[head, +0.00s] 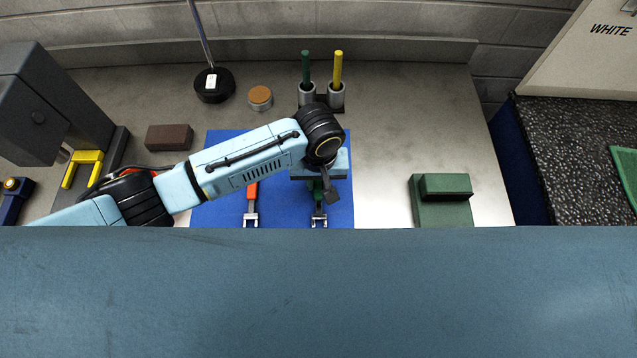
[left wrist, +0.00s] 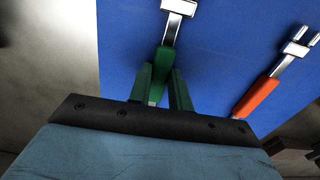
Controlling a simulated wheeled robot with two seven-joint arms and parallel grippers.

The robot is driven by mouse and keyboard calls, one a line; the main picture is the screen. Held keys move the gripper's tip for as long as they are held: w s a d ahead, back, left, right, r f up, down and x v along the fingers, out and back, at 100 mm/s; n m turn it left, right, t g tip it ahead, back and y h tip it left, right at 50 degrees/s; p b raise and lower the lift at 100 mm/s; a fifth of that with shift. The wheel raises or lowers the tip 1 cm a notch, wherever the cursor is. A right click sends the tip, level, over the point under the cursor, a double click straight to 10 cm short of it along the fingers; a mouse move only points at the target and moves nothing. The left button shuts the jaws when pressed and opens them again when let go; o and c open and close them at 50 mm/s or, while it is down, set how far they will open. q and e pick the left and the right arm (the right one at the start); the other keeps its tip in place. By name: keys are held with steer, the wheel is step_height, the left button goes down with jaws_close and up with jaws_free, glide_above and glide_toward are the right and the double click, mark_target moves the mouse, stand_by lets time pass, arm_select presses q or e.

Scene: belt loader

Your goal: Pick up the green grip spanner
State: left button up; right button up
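The green grip spanner (head: 319,217) lies on a blue mat (head: 285,210), its metal head toward the near edge in the head view. The left wrist view shows its green handle (left wrist: 164,61) and metal shaft. My left gripper (head: 324,195) points down over the handle. In the left wrist view its two dark green fingers (left wrist: 162,80) stand apart on either side of the handle's end. I cannot tell whether they touch it, and the gripper hides part of the handle in the head view. My right gripper is not in view.
An orange-handled spanner (head: 251,205) lies left of the green one. Behind stand two holders (head: 336,97) with a green and a yellow stick. A green block (head: 442,200) stands right, a brown block (head: 169,137) left. Bare bench lies between mat and green block.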

arm_select(q)
jaws_close()
steer(key=shift+r, duration=0.1)
step_height(320, 180, up, 10)
steer(key=shift+p, duration=0.3)
stand_by(0.7)
